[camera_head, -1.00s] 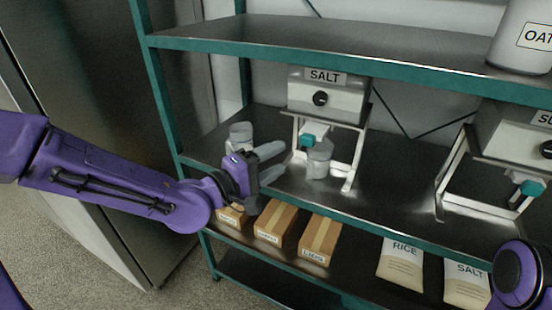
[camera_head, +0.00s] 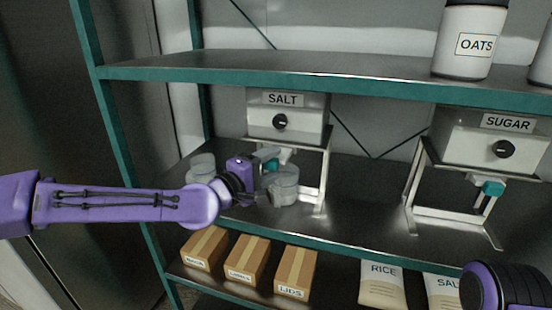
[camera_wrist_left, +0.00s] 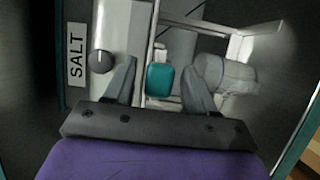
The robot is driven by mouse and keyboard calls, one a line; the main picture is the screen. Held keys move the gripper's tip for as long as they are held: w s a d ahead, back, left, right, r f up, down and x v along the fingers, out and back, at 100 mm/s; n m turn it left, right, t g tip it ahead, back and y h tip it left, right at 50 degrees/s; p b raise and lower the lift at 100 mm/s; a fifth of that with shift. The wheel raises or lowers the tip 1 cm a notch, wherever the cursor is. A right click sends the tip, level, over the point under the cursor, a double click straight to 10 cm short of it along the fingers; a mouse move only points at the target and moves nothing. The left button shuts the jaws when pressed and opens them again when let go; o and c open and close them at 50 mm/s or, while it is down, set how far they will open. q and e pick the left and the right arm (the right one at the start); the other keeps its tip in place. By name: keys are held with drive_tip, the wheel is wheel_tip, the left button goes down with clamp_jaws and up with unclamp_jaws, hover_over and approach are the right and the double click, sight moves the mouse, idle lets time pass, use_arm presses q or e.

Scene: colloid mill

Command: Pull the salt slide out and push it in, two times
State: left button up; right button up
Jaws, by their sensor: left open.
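The salt dispenser (camera_head: 288,117) is a white box with a SALT label and a black knob, on a metal stand on the middle shelf. Its teal slide tab (camera_head: 271,165) sits below the box, and in the left wrist view the teal tab (camera_wrist_left: 160,80) lies between the two fingers. My left gripper (camera_head: 270,173) is open in front of the dispenser. In the wrist view my left gripper (camera_wrist_left: 158,88) has a finger on each side of the tab, with gaps visible. A clear jar (camera_head: 285,184) stands under the dispenser, beside the right finger.
A second clear container (camera_head: 202,168) stands left of the salt stand. The sugar dispenser (camera_head: 490,138) is to the right, with bare shelf between. Small boxes (camera_head: 246,261) and a rice bag (camera_head: 381,284) sit below. An oats jar (camera_head: 468,40) stands above.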

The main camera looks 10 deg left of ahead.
use_arm(q)
drive_tip(key=shift+x, duration=1.1)
clamp_jaws()
drive_tip(key=shift+s+f, duration=0.1)
drive_tip(key=shift+s, duration=0.35)
unclamp_jaws()
